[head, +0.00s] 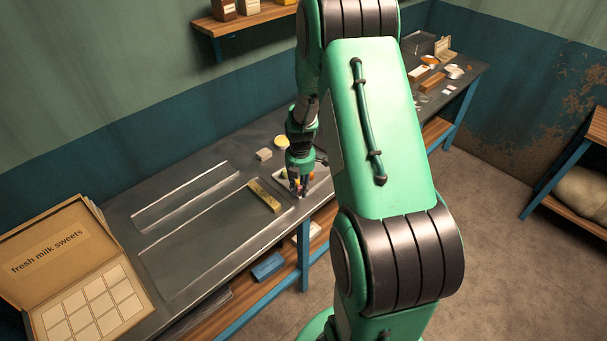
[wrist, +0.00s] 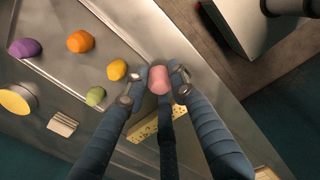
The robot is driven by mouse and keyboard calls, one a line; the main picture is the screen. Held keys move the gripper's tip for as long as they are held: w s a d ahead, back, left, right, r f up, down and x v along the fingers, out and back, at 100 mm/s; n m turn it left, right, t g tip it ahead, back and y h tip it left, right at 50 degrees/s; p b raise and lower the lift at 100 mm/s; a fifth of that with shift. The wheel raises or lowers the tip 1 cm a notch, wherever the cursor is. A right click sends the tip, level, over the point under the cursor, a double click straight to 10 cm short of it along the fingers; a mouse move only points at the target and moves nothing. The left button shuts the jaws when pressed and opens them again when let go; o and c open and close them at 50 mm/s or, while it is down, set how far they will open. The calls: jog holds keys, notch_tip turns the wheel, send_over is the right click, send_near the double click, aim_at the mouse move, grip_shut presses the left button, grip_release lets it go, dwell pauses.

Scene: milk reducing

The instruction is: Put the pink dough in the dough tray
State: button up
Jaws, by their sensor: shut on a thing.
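The pink dough (wrist: 159,80) is a small rounded lump between the fingertips of my gripper (wrist: 159,75) in the wrist view. My gripper is shut on it at the near corner of a shallow metal tray (wrist: 45,79). The tray holds purple (wrist: 25,47), orange (wrist: 80,41), yellow (wrist: 117,70) and green (wrist: 95,96) dough lumps. I cannot tell whether the pink dough touches the tray or hangs above it. In the head view my gripper (head: 299,188) points down over the counter, and my arm hides part of the tray.
A yellow speckled bar (head: 264,196) lies left of my gripper on the metal counter (head: 190,190). A beige block (head: 264,155) and a round yellow-topped container (head: 281,141) stand behind. An open sweets box (head: 85,285) is at the left end.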

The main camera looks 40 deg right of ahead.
jog(key=s+d+m, duration=0.2)
jog(key=s+d, duration=0.4)
jog(key=d, duration=0.2)
jog(key=shift+d, duration=0.15)
send_over(322, 170)
jog(key=shift+f, duration=0.75)
jog(key=shift+f+b, duration=0.45)
jog(key=shift+f, duration=1.25)
jog(key=shift+f, duration=0.15)
